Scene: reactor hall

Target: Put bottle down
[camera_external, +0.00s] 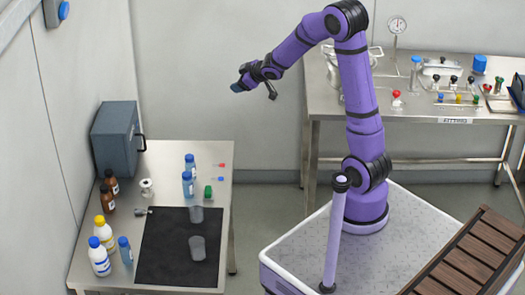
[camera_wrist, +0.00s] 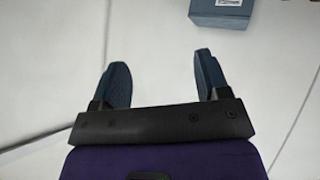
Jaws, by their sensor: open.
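My gripper (camera_external: 237,87) is raised in the air, to the right of and above the left table (camera_external: 186,156). In the wrist view my gripper (camera_wrist: 160,82) has its two blue fingers wide apart with nothing between them. Several bottles stand on the left table. Two blue bottles (camera_external: 188,184) are near its back right. Two brown bottles (camera_external: 108,199) stand at the left edge. A white bottle with a yellow cap (camera_external: 103,234), a white bottle with a blue cap (camera_external: 98,258) and a small blue bottle (camera_external: 125,252) stand at the front left. I cannot tell which bottle the task means.
A black mat (camera_external: 160,250) holds two grey cups (camera_external: 197,248). A second table (camera_external: 350,105) with fittings stands behind my arm. Floor separates the tables.

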